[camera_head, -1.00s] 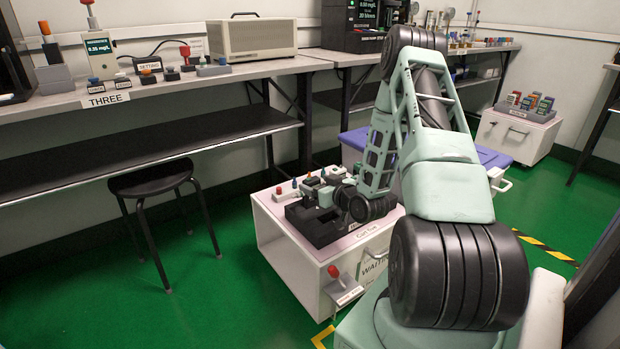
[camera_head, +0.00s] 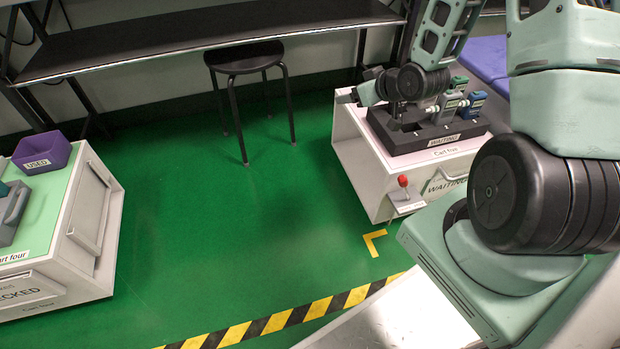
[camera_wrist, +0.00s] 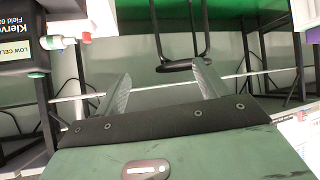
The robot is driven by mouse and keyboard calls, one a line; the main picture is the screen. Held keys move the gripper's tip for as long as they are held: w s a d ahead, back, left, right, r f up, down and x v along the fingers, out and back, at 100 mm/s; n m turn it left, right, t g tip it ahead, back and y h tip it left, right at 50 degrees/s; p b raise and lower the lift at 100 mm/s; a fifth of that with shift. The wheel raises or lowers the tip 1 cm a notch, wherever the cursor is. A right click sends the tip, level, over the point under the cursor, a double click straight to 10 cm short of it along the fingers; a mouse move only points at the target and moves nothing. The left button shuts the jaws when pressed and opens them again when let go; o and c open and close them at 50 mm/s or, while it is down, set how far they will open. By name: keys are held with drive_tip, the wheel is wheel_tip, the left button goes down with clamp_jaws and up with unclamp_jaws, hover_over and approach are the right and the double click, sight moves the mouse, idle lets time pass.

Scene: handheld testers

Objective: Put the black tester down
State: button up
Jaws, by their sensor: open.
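Grey-green and blue testers (camera_head: 472,104) stand in the holder. My arm hides part of the holder, and no black tester is clearly recognisable in the head view.
A black stool (camera_head: 245,60) stands left of the white cart (camera_head: 362,165), under the bench. Another cart (camera_head: 92,232) at far left carries a purple USED bin (camera_head: 42,153) and a grey piece. A red-knobbed fixture (camera_head: 404,192) juts from the cart front. Green floor between is clear.

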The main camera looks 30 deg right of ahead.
drive_tip(key=s+a+r+n+g+y, duration=0.1)
drive_tip(key=s+a+r+n+g, duration=0.2)
drive_tip(key=a, duration=0.8)
drive_tip(key=s+a+r+n+g, duration=0.1)
drive_tip(key=s+a+r+g, duration=0.3)
drive_tip(key=a, duration=0.8)
drive_tip(key=s+a+r+n+g, duration=0.1)
drive_tip(key=s+a, duration=0.3)
drive_tip(key=s, duration=0.6)
drive_tip(key=s+a+r+n+g+h, duration=0.1)
drive_tip(key=s+a+r+g, duration=0.1)
drive_tip(key=s, duration=0.8)
wheel_tip(320, 180, up, 2)
drive_tip(key=shift+s+a+r+g, duration=0.15)
drive_tip(key=shift+s+a+g, duration=0.2)
drive_tip(key=shift+a, duration=0.5)
wheel_tip(320, 180, up, 39)
drive_tip(key=p, duration=3.9)
drive_tip(key=shift+r, duration=0.2)
drive_tip(key=shift+w, duration=0.1)
